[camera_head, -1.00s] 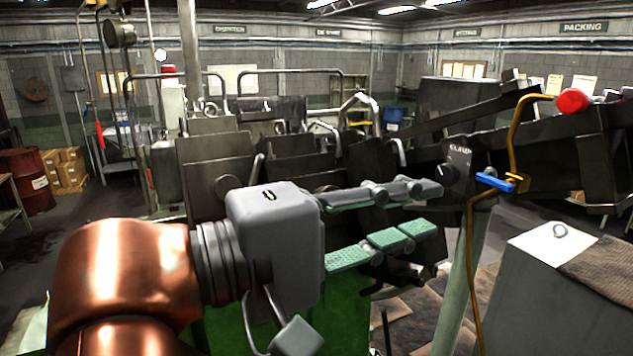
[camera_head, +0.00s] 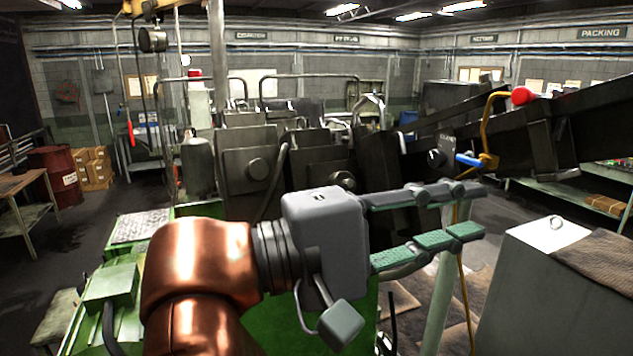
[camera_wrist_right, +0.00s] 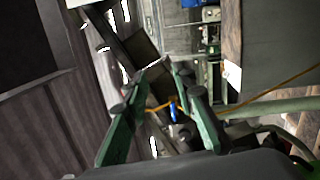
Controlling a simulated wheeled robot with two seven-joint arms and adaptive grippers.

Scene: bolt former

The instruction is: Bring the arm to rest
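My right gripper (camera_head: 476,211) reaches across the middle of the head view from my copper-coloured arm (camera_head: 205,270). Its two long fingers with green pads are spread apart, with nothing between them. It is in the air in front of the dark machine, and its fingertips overlap a pale green post in the picture. In the right wrist view the gripper (camera_wrist_right: 172,75) also shows both fingers with a gap between them. My left gripper is in neither view.
A red ball-ended yellow lever (camera_head: 521,96) and a blue handle (camera_head: 471,160) stand just beyond the fingertips. A dark chute (camera_head: 560,125) slopes behind. A grey cabinet (camera_head: 530,285) is at lower right. A red drum (camera_head: 58,175) and cartons (camera_head: 94,168) stand left, beside open floor.

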